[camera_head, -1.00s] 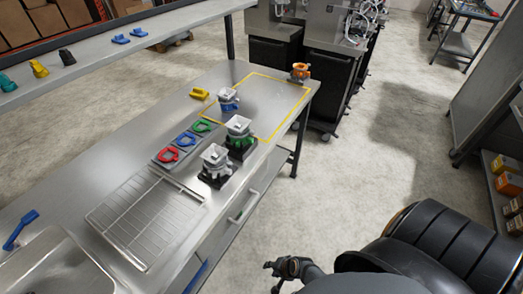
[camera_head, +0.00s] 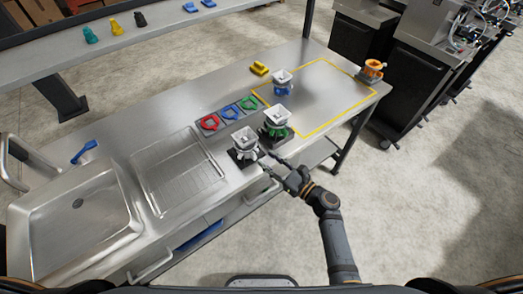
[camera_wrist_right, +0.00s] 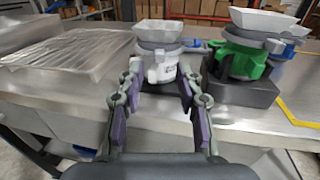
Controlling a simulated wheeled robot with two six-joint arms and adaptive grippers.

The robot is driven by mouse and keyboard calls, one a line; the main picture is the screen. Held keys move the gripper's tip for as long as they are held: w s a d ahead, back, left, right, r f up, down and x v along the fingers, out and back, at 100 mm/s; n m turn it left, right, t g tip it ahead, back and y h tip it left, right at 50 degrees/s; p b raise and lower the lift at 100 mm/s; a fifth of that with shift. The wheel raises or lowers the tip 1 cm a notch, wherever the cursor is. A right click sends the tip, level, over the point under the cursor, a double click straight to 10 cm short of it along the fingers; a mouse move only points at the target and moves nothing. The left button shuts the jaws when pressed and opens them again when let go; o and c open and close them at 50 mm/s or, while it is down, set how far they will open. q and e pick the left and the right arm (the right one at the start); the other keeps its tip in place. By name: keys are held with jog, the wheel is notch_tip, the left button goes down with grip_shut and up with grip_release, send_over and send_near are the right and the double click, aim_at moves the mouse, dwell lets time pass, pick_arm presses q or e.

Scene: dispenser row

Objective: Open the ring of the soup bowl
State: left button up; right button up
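Several dispenser-like units with pale square bowls on top stand on the steel counter (camera_head: 120,128); I cannot tell which one is the soup bowl. The white-grey unit (camera_head: 245,146) stands nearest my right gripper, on a dark base, and shows upright in the right wrist view (camera_wrist_right: 160,60). The green unit (camera_head: 276,126) is just behind it to the right. My right gripper (camera_head: 273,163) is open and empty at the counter's front edge. In the wrist view its fingers (camera_wrist_right: 159,75) point at the white-grey unit, apparently short of it. My left gripper is not in view.
Red (camera_head: 209,122), blue (camera_head: 231,111) and green (camera_head: 249,103) rings lie on a plate behind the units. A blue-based unit (camera_head: 282,84), yellow piece (camera_head: 259,68) and orange unit (camera_head: 369,71) stand farther back.

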aim_at(258, 152)
jog(key=x, duration=0.4)
jog(key=shift+w+a+f+p, duration=0.1)
jog(key=shift+w+a+p, duration=0.15)
jog(key=shift+p, duration=0.05)
grip_shut()
